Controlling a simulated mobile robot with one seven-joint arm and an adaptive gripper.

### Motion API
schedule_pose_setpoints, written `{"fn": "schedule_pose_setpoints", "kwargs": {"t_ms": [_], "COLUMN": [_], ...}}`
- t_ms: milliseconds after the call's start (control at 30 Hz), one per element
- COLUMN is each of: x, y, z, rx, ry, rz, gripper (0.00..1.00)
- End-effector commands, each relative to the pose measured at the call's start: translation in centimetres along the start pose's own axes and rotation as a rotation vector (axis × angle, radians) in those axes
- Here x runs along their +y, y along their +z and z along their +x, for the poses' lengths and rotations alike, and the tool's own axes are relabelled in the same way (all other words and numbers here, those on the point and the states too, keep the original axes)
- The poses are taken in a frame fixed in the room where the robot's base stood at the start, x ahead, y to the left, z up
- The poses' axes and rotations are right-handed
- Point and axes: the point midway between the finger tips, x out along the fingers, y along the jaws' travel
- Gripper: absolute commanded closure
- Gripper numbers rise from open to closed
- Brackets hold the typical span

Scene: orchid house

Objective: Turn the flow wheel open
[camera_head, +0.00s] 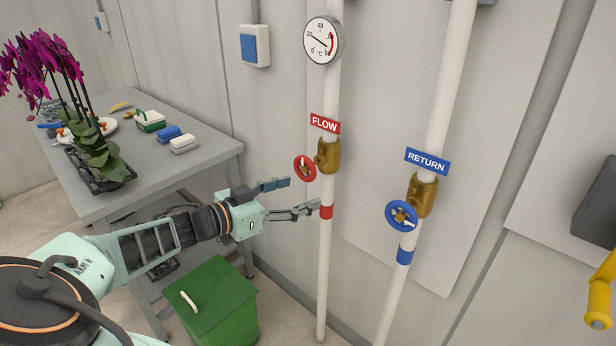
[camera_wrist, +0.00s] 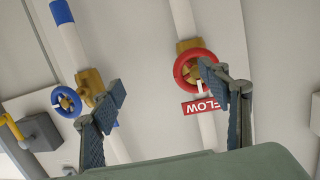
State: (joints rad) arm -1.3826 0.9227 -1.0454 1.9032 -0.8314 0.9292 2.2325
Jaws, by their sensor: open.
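The red flow wheel (camera_head: 305,168) sits on a brass valve (camera_head: 328,156) on the left white pipe, under the red FLOW label (camera_head: 325,124). My gripper (camera_head: 304,196) is open and empty, a little below and left of the wheel in the head view. In the wrist view the flow wheel (camera_wrist: 196,70) is ahead of my gripper (camera_wrist: 160,85), nearer the right finger, which overlaps the wheel's edge. I cannot tell whether they touch. The blue return wheel (camera_head: 402,215) is on the right pipe and shows near the left finger in the wrist view (camera_wrist: 66,102).
A grey table (camera_head: 205,158) with an orchid (camera_head: 92,150) and small boxes stands at the left. A green bin (camera_head: 215,300) is below my arm. A round gauge (camera_head: 323,41) is above the flow valve. A yellow handle (camera_head: 600,300) is at the far right.

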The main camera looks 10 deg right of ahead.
Motion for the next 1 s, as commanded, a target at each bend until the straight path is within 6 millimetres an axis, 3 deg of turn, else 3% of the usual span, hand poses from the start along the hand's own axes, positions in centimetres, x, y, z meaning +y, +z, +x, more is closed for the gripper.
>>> {"fn": "schedule_pose_setpoints", "kwargs": {"t_ms": [100, 200, 333, 467, 800, 1000], "x": [-2.5, -3.6, -4.1, -4.3, -5.0, -5.3], "y": [0.0, -0.3, -0.7, -1.0, -2.0, -2.4], "z": [-2.1, -3.2, -3.3, -1.8, 4.4, 6.5], "rx": [0.103, 0.147, 0.167, 0.166, 0.165, 0.164], "ry": [-0.077, -0.117, -0.133, -0.131, -0.129, -0.132], "rz": [0.068, 0.106, 0.126, 0.127, 0.124, 0.125], "gripper": [0.31, 0.31, 0.31, 0.31, 0.31, 0.31]}}
